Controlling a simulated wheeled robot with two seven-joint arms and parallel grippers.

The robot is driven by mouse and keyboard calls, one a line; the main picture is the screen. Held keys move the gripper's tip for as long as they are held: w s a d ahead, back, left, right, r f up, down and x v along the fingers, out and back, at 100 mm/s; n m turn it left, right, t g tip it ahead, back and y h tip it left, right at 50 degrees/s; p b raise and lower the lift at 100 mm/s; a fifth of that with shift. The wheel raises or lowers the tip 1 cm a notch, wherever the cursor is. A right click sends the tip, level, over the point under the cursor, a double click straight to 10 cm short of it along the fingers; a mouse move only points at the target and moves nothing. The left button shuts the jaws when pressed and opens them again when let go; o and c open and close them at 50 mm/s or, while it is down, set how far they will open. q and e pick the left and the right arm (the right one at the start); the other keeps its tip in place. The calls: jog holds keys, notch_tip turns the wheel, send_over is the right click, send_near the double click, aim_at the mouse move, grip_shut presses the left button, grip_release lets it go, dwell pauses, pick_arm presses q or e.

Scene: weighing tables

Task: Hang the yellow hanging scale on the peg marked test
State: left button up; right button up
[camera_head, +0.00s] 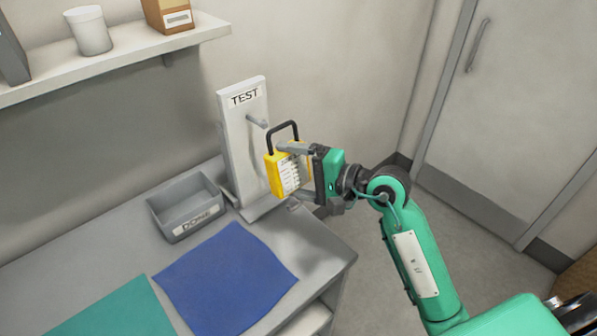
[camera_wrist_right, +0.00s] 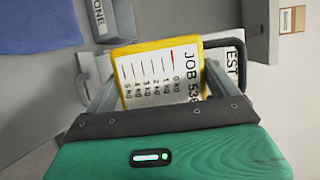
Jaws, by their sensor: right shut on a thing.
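The yellow hanging scale (camera_head: 275,174) has a black loop handle on top and a white face with markings. My right gripper (camera_head: 296,172) is shut on its sides and holds it upright in the air, just in front of the grey stand (camera_head: 237,150) labelled TEST. The stand's peg (camera_head: 257,122) sticks out below the label, up and left of the handle. The handle looks apart from the peg, though depth is hard to judge. In the right wrist view the scale (camera_wrist_right: 160,75) sits between the fingers, its face reading JOB and kg marks. My left gripper is not in view.
A grey DONE tray (camera_head: 172,222) stands left of the stand. A blue mat (camera_head: 225,280) and a teal mat (camera_head: 115,312) lie on the grey table (camera_head: 80,262). A shelf (camera_head: 125,50) above holds a white cup (camera_head: 88,30) and a brown box (camera_head: 168,15).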

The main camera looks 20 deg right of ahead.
jog(key=w+a+f, duration=0.1)
jog(key=w+a, duration=0.2)
jog(key=w, duration=0.6)
jog(key=shift+a+f, duration=0.35)
dwell(0.7)
dwell(0.6)
jog(key=o, duration=0.9)
jog(key=shift+s, duration=0.1)
